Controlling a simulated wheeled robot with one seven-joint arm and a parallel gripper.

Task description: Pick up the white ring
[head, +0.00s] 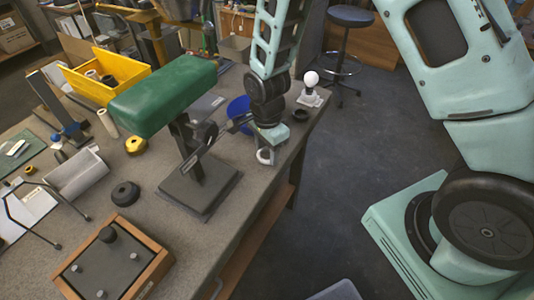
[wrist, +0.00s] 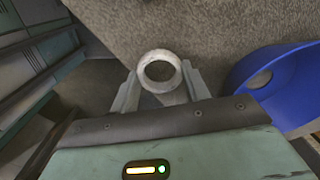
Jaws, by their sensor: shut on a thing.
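The white ring (wrist: 146,62) sits between the two fingertips of my gripper (wrist: 160,80) in the wrist view, with its hole facing the camera. The fingers are shut on it from both sides. In the head view the ring (head: 265,156) is at the lower end of my arm, near the right edge of the table, and my gripper (head: 268,146) points down over it. I cannot tell whether the ring touches the table top.
A blue bowl (head: 238,108) stands close beside my gripper, also in the wrist view (wrist: 275,82). A green padded stand (head: 165,92) is to the left. A black ring (head: 300,115) and a bulb on a base (head: 310,97) are near the table's right edge.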

